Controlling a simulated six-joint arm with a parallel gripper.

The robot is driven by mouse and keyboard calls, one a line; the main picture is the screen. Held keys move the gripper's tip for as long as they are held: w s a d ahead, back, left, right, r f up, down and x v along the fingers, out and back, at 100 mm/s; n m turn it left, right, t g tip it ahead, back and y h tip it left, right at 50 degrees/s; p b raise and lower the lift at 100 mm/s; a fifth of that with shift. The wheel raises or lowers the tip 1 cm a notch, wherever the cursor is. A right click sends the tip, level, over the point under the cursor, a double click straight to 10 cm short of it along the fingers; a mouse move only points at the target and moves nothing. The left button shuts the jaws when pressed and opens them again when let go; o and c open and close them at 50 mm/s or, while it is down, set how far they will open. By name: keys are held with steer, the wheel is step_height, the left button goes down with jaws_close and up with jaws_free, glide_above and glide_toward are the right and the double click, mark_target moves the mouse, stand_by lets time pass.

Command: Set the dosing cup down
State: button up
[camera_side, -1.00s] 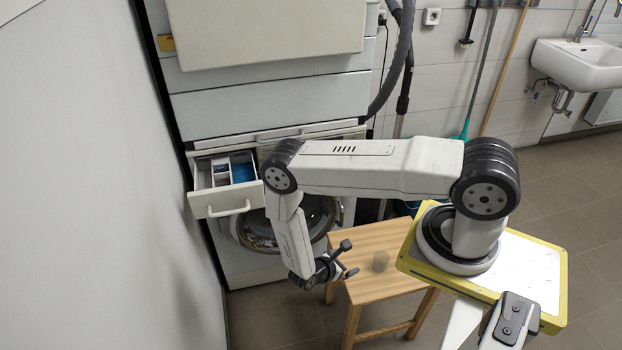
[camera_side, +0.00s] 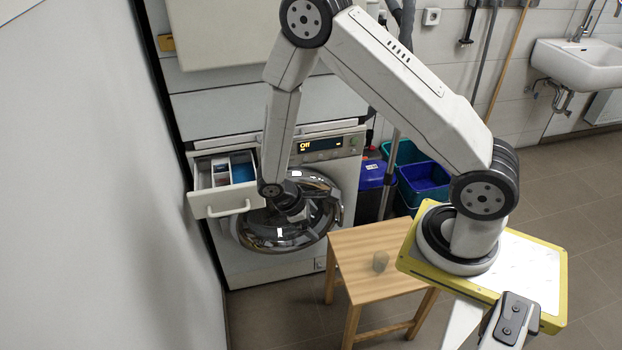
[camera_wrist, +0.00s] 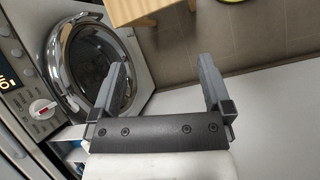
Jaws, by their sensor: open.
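The dosing cup (camera_side: 380,261), a small greyish, see-through cup, stands upright on the wooden stool (camera_side: 352,241). My gripper (camera_side: 298,212) is in front of the washer's round door, to the left of the stool and apart from the cup. In the wrist view my gripper (camera_wrist: 165,82) shows two grey fingers spread wide with nothing between them. The cup does not show in the wrist view; only an edge of the stool (camera_wrist: 135,8) does, at the top.
The washer's detergent drawer (camera_side: 225,190) is pulled out at the left, with blue in one compartment. The glass door (camera_side: 285,225) lies behind my gripper. Blue and teal bins (camera_side: 425,180) stand right of the washer. A plain wall is close on the left.

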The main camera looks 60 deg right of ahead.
steer(key=s+a+r+m+t+y, duration=0.1)
steer(key=a+r+m+t+y, duration=0.1)
steer(key=r, duration=0.7)
steer(key=s+a+r+m+t+y, duration=0.1)
steer(key=a+r+m+t+y, duration=0.1)
steer(key=r, duration=0.6)
steer(key=shift+s+a+r+m+t+y, duration=0.2)
steer(key=shift+r+m+t+y, duration=0.15)
steer(key=shift+m+t, duration=0.7)
